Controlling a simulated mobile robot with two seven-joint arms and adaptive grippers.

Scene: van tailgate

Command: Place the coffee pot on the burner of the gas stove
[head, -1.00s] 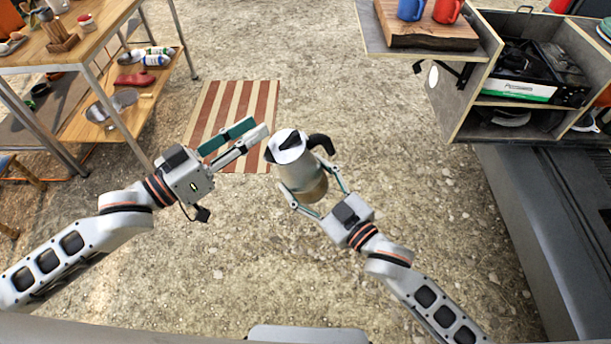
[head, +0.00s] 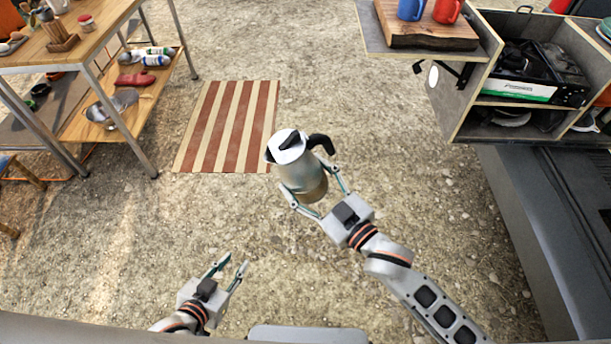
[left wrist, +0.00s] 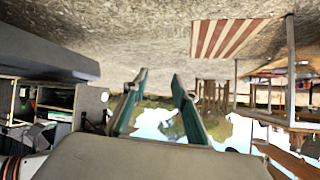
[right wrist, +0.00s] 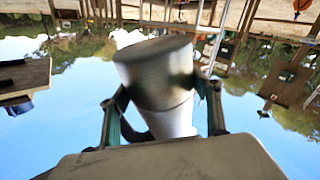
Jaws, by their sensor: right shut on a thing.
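The coffee pot (head: 303,176) is silver with a black handle and lid knob. My right gripper (head: 318,200) is shut on its lower body and holds it above the gravel, roughly upright in the head view. In the right wrist view the pot (right wrist: 158,75) sits between the two fingers (right wrist: 165,110). My left gripper (head: 232,266) is open and empty at the lower left of the head view; its spread fingers also show in the left wrist view (left wrist: 158,105). The gas stove (head: 535,75) stands in the van's kitchen box at upper right. Its burner is hard to make out.
A wooden shelf leaf with a cutting board (head: 430,37), a blue mug (head: 411,9) and a red mug (head: 447,11) juts out left of the stove. A work table (head: 95,40) stands at left. A striped mat (head: 228,128) lies on open gravel.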

